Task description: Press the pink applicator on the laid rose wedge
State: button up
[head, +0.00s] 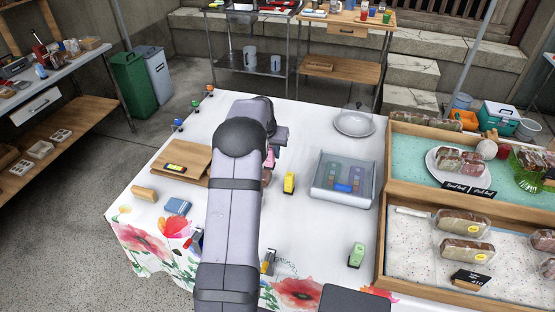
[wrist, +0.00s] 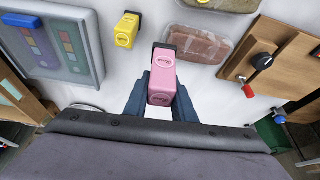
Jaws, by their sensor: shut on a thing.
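My gripper (wrist: 161,96) is shut on the pink applicator (wrist: 161,78), with one dark finger on each side of it. The applicator's dark end points up in the wrist view, and the pink body also shows beside my arm in the head view (head: 269,159). A clear pack with a flat pinkish-brown piece (wrist: 198,45) lies just past the applicator, up and right in the wrist view. It may be the rose wedge. I cannot tell whether the applicator touches it. In the head view my arm hides most of that area.
A yellow applicator (head: 289,182) stands close by, and a green one (head: 356,255) stands nearer the front. A clear tray (head: 318,196) with coloured pads is to the right. A wooden board (head: 196,155) lies left. Wooden crates (head: 381,220) with packed cakes fill the right side.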

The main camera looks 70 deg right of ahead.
jog(key=w+d+p, duration=0.2)
jog(key=w+d, duration=0.2)
jog(key=shift+w+f, duration=0.25)
jog(key=shift+w, duration=0.15)
jog(key=shift+a+f, duration=0.1)
jog(key=shift+f, duration=0.1)
jog(key=shift+f+b, duration=1.3)
jog(key=shift+f, duration=1.5)
jog(key=shift+f+b, duration=0.35)
jog(key=shift+f, duration=0.15)
jog(key=shift+r, duration=0.1)
notch_tip(320, 180, up, 7)
jog(key=p, duration=0.3)
jog(key=shift+p, duration=0.4)
